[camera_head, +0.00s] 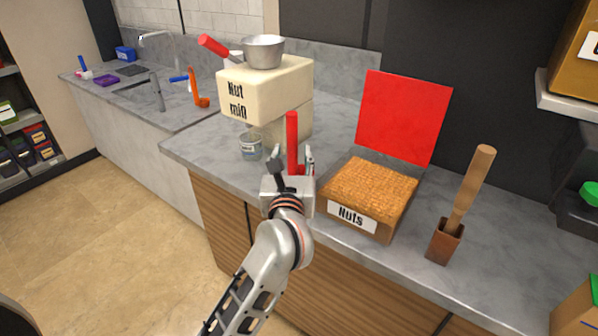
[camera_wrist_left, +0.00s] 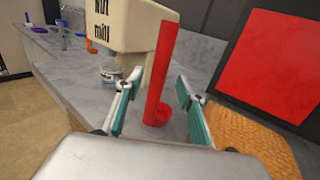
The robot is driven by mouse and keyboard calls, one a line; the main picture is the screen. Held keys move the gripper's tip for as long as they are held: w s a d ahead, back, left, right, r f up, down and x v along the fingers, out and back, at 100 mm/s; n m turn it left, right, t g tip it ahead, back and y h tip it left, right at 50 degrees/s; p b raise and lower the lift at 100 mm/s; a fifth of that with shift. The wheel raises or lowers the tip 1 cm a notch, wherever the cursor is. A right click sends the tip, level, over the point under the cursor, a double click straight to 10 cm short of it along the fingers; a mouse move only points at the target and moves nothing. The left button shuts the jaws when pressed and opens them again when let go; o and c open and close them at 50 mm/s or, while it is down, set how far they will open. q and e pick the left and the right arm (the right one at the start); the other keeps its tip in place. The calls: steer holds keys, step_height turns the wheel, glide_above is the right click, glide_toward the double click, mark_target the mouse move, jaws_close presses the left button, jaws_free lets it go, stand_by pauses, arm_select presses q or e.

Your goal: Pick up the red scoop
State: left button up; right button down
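The red scoop stands upright on the grey counter, its long red handle (camera_head: 292,141) pointing up. In the left wrist view its handle (camera_wrist_left: 162,75) rises between the fingers and its red cup (camera_wrist_left: 158,114) is low at the handle's foot. My left gripper (camera_head: 292,158) is at the scoop, with one finger on each side of the handle. In the left wrist view the fingers of my left gripper (camera_wrist_left: 155,100) are spread, with gaps to the handle on both sides. My right gripper does not show in either view.
A box of nuts (camera_head: 340,213) with an open red lid (camera_head: 402,115) stands just right of the scoop. The cream nut mill (camera_head: 266,88) and a small glass jar (camera_head: 250,146) are behind and left. A brown holder with a wooden handle (camera_head: 470,187) stands further right.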

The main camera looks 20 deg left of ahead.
mark_target(292, 147)
arm_select(q)
steer(key=x, duration=0.5)
steer(key=shift+a, duration=0.1)
steer(key=shift+c, duration=0.4)
jaws_close()
